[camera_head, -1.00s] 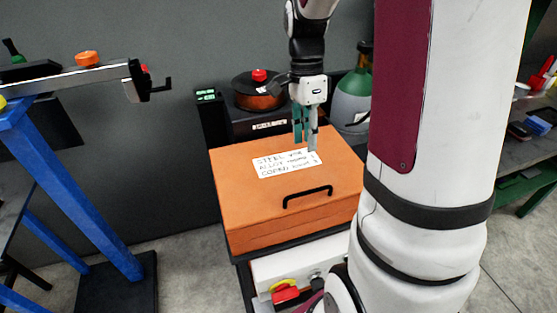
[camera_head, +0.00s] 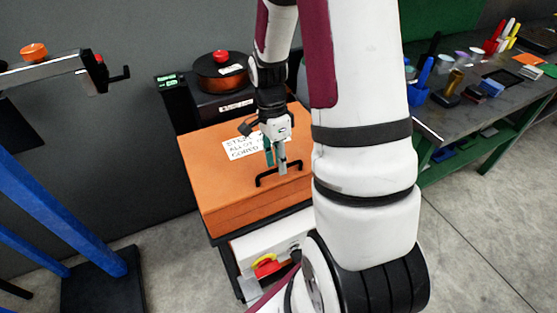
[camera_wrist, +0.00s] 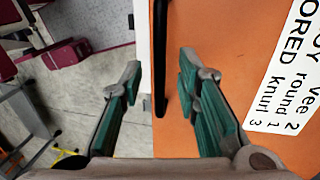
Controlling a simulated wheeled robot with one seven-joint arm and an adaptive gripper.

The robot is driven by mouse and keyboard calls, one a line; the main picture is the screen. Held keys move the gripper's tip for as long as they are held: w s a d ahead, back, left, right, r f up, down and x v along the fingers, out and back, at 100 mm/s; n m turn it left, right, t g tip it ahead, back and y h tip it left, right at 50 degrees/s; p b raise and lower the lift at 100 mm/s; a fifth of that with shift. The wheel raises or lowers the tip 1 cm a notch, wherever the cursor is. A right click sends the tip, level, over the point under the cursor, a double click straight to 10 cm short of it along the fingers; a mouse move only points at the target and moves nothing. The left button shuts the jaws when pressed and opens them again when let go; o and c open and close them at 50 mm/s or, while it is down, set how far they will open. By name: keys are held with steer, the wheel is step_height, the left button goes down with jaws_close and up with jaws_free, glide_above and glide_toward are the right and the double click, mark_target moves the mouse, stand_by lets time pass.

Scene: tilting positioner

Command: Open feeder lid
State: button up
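In the wrist view the handle (camera_wrist: 160,60) runs upright in the picture, between my two green-padded fingers in line of sight. My gripper (camera_head: 276,168) is over the handle, fingers pointing down; the wrist view shows it open (camera_wrist: 161,78) with nothing held. I cannot tell how far above the handle the fingertips are.
A panel with a red and yellow switch (camera_head: 267,265) is below the box. A dark spool with a red knob (camera_head: 221,70) stands behind it. A blue stand (camera_head: 50,215) is left, a cluttered workbench (camera_head: 460,115) right. Grey floor shows in front.

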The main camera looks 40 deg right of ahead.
steer(key=shift+f, duration=0.1)
jaws_close()
